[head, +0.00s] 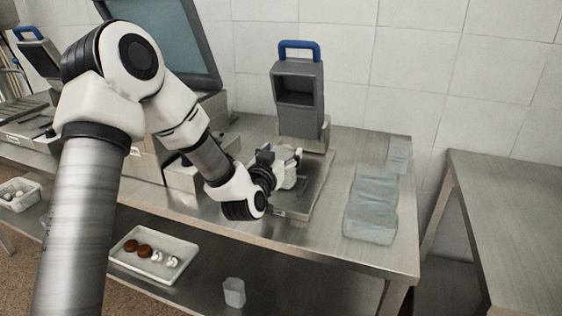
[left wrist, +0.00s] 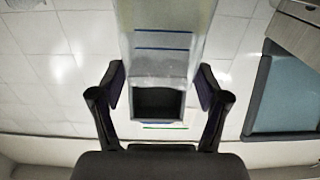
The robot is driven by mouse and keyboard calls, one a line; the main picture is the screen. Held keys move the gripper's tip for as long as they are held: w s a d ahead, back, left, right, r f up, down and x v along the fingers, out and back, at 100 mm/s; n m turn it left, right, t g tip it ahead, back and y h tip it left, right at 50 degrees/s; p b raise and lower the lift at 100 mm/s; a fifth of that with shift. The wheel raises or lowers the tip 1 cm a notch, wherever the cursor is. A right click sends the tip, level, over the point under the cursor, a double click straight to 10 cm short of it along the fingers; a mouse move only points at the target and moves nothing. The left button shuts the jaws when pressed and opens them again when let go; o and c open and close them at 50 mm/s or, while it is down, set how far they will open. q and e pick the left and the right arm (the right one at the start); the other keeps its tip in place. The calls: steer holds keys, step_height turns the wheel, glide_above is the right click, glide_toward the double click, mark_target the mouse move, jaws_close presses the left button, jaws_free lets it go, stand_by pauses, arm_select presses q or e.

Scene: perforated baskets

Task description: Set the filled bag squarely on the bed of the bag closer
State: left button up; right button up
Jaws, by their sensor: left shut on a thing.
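The bag closer (head: 298,108) is a grey upright unit with a blue handle and a dark recess, standing at the back of the steel table. Its flat bed (head: 312,190) extends toward the front. My left gripper (head: 288,165) is low over this bed, shut on a pale bag (head: 290,178) that it largely hides. In the left wrist view the bag (left wrist: 165,45) is translucent with blue lines, between the fingers (left wrist: 161,92). Whether the bag touches the bed or sits square cannot be told. My right gripper is not in view.
A white tray (head: 155,256) with brown and white round items is on the lower shelf, near a small clear cup (head: 234,292). A screen (head: 165,45) stands at back left. Another steel table (head: 510,215) is at right.

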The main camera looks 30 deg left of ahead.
arm_select(q)
steer(key=shift+s+f, duration=0.1)
steer(key=o, duration=1.6)
